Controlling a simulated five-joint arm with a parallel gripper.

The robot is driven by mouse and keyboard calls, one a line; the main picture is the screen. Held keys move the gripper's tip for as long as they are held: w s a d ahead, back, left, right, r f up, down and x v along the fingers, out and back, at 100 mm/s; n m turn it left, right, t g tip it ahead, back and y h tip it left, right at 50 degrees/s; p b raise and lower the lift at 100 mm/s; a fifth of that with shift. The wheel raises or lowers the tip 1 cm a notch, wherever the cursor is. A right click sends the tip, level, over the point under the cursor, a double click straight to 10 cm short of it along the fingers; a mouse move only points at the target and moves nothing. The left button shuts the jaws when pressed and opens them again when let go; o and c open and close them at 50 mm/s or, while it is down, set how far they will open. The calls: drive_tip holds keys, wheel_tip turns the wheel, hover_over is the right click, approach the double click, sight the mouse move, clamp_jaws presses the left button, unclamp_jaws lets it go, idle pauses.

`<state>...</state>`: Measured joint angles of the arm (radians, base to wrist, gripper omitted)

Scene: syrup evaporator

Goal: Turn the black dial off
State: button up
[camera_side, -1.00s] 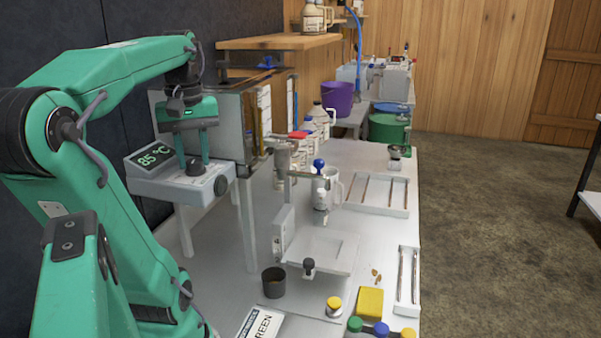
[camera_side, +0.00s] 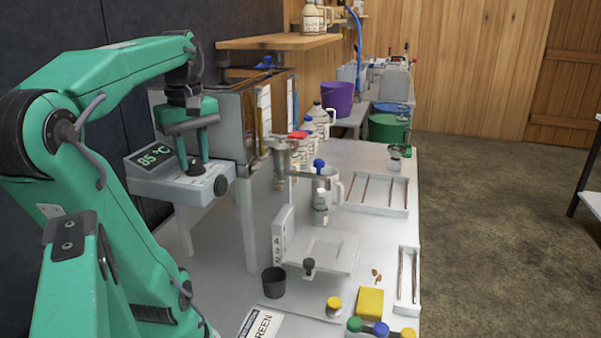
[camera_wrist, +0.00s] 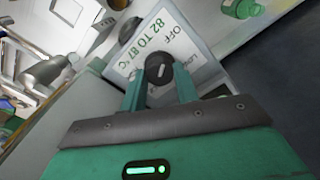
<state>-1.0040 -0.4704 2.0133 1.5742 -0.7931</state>
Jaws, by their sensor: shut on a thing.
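The black dial (camera_wrist: 159,69) sits on the light grey control box. In the wrist view it lies between the tips of my gripper (camera_wrist: 160,92), with a pale pointer line on its face. The panel (camera_wrist: 150,38) around it is printed "OFF" and "82 TO 87 °C". In the side view my gripper (camera_side: 195,165) points down and is shut on the dial (camera_side: 195,167), which is partly hidden by the fingers. The box's display (camera_side: 153,156) reads 85 °C.
The metal evaporator pan (camera_side: 225,120) stands right behind the box. A wooden shelf (camera_side: 280,42) is above.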

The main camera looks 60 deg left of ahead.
sight(198, 161)
drive_tip(key=o, duration=1)
drive_tip(key=shift+s, duration=0.1)
drive_tip(key=shift+r, duration=0.15)
drive_tip(key=shift+d+r, duration=0.1)
drive_tip(key=shift+r, duration=3.65)
drive_tip(key=shift+w+d+f+m, duration=0.25)
drive_tip(key=shift+w+f+m, duration=0.2)
drive_tip(key=shift+m, duration=0.05)
drive_tip(key=w+d+f+m+t, duration=0.1)
drive_tip(key=w+d+f+m, duration=0.2)
drive_tip(key=d+f+m, duration=0.2)
drive_tip(key=w+d+f+m+t, duration=0.2)
drive_tip(key=w+d+f+m, duration=0.1)
drive_tip(key=d+f+m, duration=0.3)
drive_tip(key=w+d+f+m+t, duration=0.2)
drive_tip(key=w+d+f+m, duration=0.2)
drive_tip(key=m, duration=0.4)
drive_tip(key=shift+d+f+m, duration=0.15)
drive_tip(key=shift+d+f, duration=0.2)
drive_tip(key=shift+d, duration=0.3)
drive_tip(key=shift+d+f+m, duration=0.15)
drive_tip(key=shift+d+f, duration=0.2)
drive_tip(key=shift+d, duration=0.25)
